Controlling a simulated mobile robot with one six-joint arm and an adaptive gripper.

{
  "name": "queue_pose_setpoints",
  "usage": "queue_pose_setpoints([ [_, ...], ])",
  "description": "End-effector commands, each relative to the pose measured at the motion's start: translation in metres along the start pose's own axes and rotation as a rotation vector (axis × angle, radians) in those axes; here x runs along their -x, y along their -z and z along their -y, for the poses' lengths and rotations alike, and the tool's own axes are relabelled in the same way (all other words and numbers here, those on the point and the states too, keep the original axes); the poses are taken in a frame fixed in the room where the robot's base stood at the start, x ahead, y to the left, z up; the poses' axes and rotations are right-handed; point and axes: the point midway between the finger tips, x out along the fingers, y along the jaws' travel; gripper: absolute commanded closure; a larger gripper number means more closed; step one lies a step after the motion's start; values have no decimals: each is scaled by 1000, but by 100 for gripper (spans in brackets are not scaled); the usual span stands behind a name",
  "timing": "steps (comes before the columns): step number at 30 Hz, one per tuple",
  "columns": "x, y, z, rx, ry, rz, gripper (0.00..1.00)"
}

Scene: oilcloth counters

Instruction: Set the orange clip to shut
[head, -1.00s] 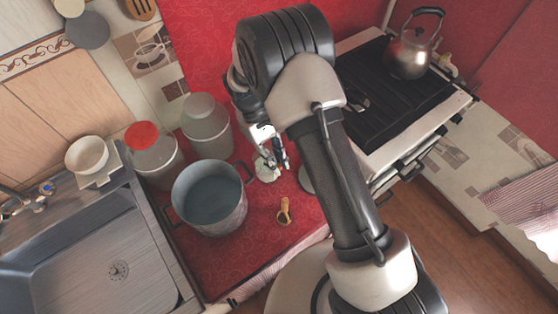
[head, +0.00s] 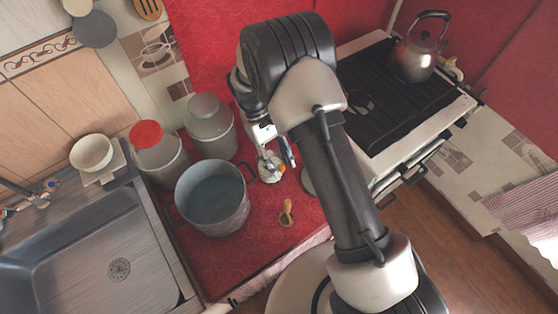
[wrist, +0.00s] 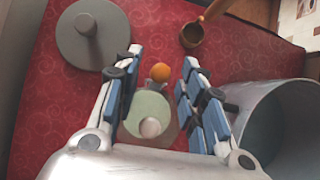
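The orange clip shows as a small orange ball-shaped end (wrist: 160,72) at the far edge of a small pale green jar (wrist: 150,108) with a whitish knob on top. Its lever is hard to make out, so I cannot tell its exact position. My gripper (wrist: 155,82) is open, with one blue-padded finger on each side of the clip and jar. Nothing is held between the fingers. In the head view my gripper (head: 280,154) hangs over the small jar (head: 270,172), and the clip is too small to tell there.
A large grey pot (head: 212,200) stands left of the jar. A grey lid with a knob (wrist: 85,45) lies beside the gripper. Two canisters (head: 160,160) (head: 210,130) stand behind; the stove (head: 400,95) is at right.

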Motion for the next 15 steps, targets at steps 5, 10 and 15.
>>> queue_pose_setpoints([
  [5,1,0,0,0,0,0,63],
  [10,15,1,0,0,-1,-4,63],
  [15,50,1,0,0,-2,-5,63],
])
